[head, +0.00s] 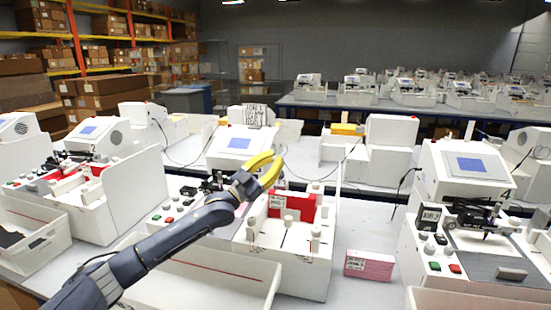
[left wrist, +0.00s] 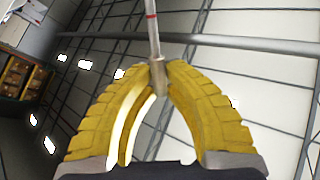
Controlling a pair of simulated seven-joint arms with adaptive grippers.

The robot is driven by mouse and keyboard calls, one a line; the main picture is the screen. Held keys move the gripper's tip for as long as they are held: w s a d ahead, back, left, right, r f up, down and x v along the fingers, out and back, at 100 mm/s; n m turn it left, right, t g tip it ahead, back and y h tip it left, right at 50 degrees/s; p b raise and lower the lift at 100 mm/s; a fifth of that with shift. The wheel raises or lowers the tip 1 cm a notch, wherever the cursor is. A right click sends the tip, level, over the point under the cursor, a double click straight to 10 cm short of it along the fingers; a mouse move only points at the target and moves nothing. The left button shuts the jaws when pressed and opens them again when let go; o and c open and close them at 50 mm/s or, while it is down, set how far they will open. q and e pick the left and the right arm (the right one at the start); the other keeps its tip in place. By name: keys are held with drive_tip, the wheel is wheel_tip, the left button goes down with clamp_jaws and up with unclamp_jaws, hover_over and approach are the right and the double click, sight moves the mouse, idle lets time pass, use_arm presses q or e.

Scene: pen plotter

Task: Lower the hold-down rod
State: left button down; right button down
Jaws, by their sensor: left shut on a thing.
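My left gripper (head: 277,166) has yellow fingers and is raised over the middle pen plotter (head: 290,245). In the left wrist view, the left gripper (left wrist: 161,80) is shut with its fingertips around a slim rod (left wrist: 152,38), at a metal collar. The rod is pale with a red band and runs up from the fingertips to the top edge of that view. It cannot be made out clearly at the fingers in the head view. My right gripper is in neither view.
A red block with a label (head: 292,206) stands on the middle machine. A pink box (head: 369,265) lies on the table to its right. A plotter with a blue screen (head: 470,165) stands at right. A white bin (head: 30,235) stands at left.

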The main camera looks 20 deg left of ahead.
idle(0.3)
use_arm(q)
drive_tip(key=c, duration=1.4)
unclamp_jaws()
drive_tip(key=v, duration=1.2)
